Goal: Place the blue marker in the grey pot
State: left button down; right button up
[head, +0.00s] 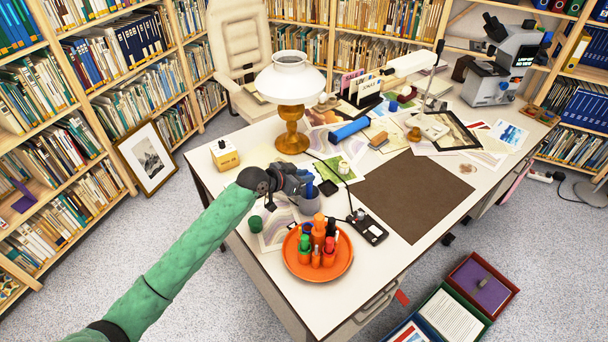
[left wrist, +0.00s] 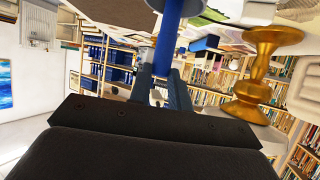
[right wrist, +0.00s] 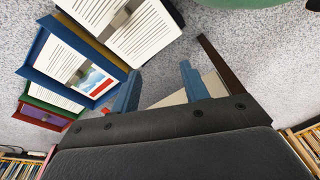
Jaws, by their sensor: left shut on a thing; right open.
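My left gripper (head: 308,184) is above the near left part of the white desk, between the lamp and an orange tray. It is shut on the blue marker (left wrist: 165,48), which stands roughly upright between the fingers (left wrist: 162,85) in the left wrist view. A small blue-grey pot (head: 308,205) stands directly below the gripper, and the gripper partly covers it. A pale round shape at the marker's far end in the left wrist view may be its rim. I cannot tell whether the marker is inside it. My right gripper (right wrist: 155,85) is open and empty above the floor.
The orange tray (head: 343,268) with several upright markers is close in front. The brown desk mat (head: 415,190) is clear. Open boxes (head: 480,285) lie on the floor.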

pick_arm(q)
jog(key=shift+f+b, duration=0.85)
jog(key=shift+f, duration=0.65)
pick_arm(e)
jog(key=shift+w+a+r, duration=0.15)
jog(key=shift+a+r, duration=0.05)
jog(key=shift+r, duration=0.65)
jog(key=shift+w+a+r, duration=0.1)
jog(key=shift+a+r, duration=0.05)
jog(key=shift+r, duration=0.65)
jog(key=shift+w+a+r, duration=0.15)
jog(key=shift+a+r, duration=0.05)
jog(key=shift+r, duration=0.65)
pick_arm(q)
jog(key=c, duration=1.2)
grip_release()
pick_arm(e)
jog(key=shift+f+g, duration=0.1)
jog(key=shift+g, duration=0.2)
pick_arm(q)
jog(key=s+a+p, duration=0.1)
jog(key=s+a, duration=0.5)
jog(key=shift+a, duration=0.4)
pick_arm(e)
jog(key=shift+r, duration=0.8)
